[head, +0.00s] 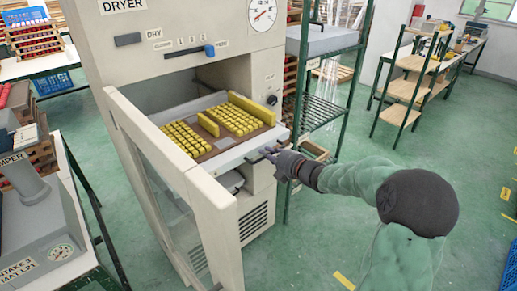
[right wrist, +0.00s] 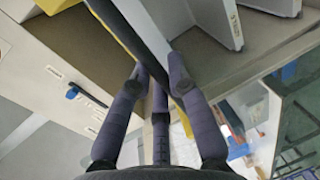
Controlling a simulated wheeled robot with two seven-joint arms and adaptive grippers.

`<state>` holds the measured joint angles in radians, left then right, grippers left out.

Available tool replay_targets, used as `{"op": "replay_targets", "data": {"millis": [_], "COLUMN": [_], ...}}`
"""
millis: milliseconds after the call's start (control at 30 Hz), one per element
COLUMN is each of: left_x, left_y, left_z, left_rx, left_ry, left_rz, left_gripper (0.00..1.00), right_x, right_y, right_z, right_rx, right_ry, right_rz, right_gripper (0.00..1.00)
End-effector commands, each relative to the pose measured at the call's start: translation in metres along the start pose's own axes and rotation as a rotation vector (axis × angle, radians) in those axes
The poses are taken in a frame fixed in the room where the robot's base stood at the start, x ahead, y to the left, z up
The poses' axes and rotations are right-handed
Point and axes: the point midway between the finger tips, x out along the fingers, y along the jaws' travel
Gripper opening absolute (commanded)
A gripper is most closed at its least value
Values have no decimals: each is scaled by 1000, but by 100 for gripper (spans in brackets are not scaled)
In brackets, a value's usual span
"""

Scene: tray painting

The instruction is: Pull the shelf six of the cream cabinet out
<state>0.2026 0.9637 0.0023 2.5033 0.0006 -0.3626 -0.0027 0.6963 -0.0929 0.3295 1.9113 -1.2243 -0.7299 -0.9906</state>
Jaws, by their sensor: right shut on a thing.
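The cream cabinet (head: 170,48), labelled DRYER, stands with its glazed door (head: 175,190) swung open. One pale shelf (head: 228,160) sticks part way out of its opening, carrying a brown board (head: 217,148) with rows of yellow pieces (head: 235,119). No shelf number is readable. My right gripper (head: 270,155) is at the shelf's front right edge. In the right wrist view its fingers (right wrist: 160,72) close around a dark bar (right wrist: 153,35) at that edge, apparently the shelf's handle. My left gripper is not in view.
A green rack (head: 325,110) stands close to the cabinet's right side. A bench with a grey machine (head: 35,215) is at the left. Wooden shelves (head: 408,88) stand at the back right. The green floor in front is mostly clear.

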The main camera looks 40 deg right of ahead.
Motion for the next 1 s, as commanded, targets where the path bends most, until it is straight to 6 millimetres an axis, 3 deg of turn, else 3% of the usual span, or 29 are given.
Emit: {"op": "replay_targets", "data": {"millis": [200, 633, 667, 733, 1000], "left_x": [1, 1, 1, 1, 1], "left_y": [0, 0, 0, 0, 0], "left_z": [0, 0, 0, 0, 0], "left_rx": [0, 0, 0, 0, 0], "left_ry": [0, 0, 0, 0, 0], "left_rz": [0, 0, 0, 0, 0], "left_gripper": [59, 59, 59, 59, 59], "right_x": [-16, -18, -18, -18, -18], "right_y": [-6, -7, -7, -7, -5], "right_z": [-1, -2, -2, -1, 0], "right_rx": [2, 2, 2, 2, 0], "right_ry": [2, 4, 4, 4, 2], "right_rz": [-5, -4, -5, -4, -2], "right_gripper": [0, 0, 24, 43, 43]}}
